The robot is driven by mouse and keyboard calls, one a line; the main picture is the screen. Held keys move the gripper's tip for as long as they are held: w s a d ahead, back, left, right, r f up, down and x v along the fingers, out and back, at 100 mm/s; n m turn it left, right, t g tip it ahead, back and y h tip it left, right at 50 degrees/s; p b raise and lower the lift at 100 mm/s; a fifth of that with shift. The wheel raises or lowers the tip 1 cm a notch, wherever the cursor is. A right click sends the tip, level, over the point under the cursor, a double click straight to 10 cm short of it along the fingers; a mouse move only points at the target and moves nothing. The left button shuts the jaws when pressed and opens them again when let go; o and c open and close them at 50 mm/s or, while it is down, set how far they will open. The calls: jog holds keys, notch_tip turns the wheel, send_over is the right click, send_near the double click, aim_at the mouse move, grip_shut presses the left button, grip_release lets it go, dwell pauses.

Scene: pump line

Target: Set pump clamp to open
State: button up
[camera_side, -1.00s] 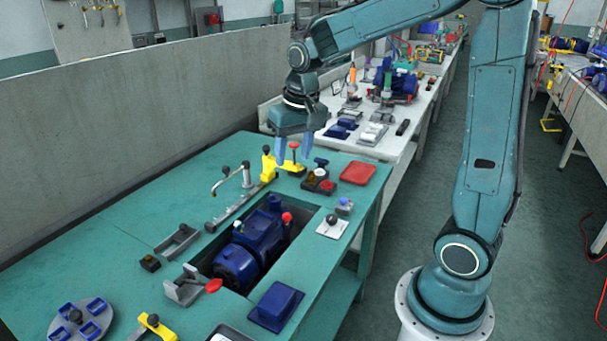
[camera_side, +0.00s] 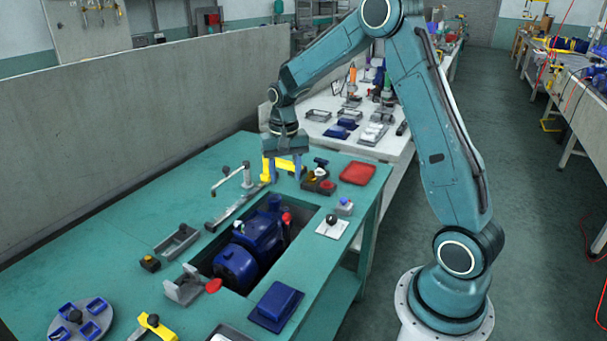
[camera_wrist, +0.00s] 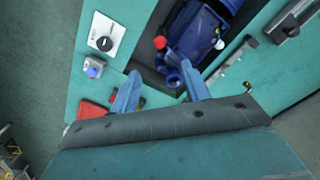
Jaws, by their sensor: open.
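Which fitting is the pump clamp is unclear.
A grey bracket with a red-tipped handle (camera_side: 213,286) sits at the recess's near end. A metal lever fitting (camera_side: 246,175) stands left of my gripper. A box with a red button (camera_side: 327,187) and a red tray (camera_side: 357,173) lie right.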

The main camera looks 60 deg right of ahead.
aim_at(287, 214)
notch_tip(287, 214, down, 14)
jog(key=shift+r, duration=0.15)
dwell(0.7)
grip_shut()
